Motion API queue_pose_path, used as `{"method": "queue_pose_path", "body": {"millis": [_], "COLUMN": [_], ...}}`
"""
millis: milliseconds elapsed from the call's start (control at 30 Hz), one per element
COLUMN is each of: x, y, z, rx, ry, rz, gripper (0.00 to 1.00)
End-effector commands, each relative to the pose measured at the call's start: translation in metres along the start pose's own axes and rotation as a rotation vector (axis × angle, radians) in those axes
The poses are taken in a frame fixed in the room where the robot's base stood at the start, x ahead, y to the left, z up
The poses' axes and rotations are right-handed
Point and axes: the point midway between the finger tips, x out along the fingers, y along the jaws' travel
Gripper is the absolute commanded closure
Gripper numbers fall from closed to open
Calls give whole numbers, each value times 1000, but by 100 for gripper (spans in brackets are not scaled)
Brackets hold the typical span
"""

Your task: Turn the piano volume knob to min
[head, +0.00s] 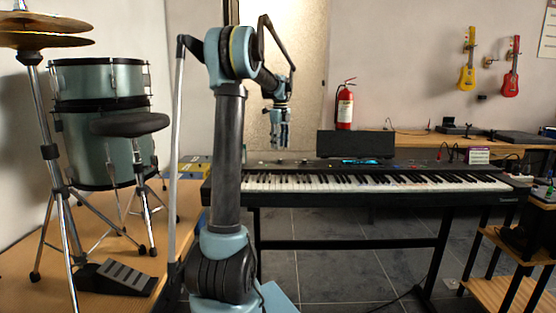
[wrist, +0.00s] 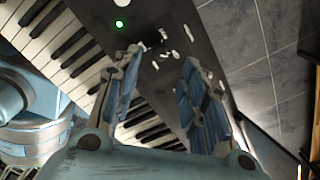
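The piano (head: 375,183) is a long black keyboard on a black stand, with its control panel behind the keys. In the wrist view its dark panel (wrist: 178,15) and white and black keys (wrist: 60,45) run diagonally. Small white marks or controls (wrist: 164,56) show on the panel between my fingers, near a green light (wrist: 120,24). I cannot tell which is the volume knob or how it is set. My gripper (head: 281,146) points down above the left end of the panel, apart from it. In the wrist view my gripper (wrist: 163,57) is open and empty.
A black music stand (head: 355,144) and lit display (head: 362,161) are at the piano's middle. Teal drums (head: 100,130) and a seat (head: 130,124) stand left. A fire extinguisher (head: 345,107) is behind. A wooden shelf (head: 500,285) is right. Air above the keys is clear.

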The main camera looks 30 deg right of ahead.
Motion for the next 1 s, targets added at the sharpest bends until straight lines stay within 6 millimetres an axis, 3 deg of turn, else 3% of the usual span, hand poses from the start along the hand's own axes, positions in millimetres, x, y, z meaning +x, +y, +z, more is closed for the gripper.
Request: {"method": "queue_pose_path", "body": {"millis": [200,400,867,1000], "x": [38,62,72,72], "y": [0,0,0,0], "z": [0,0,0,0], "rx": [0,0,0,0], "ry": [0,0,0,0], "rz": [0,0,0,0], "gripper": [61,61,61,93]}}
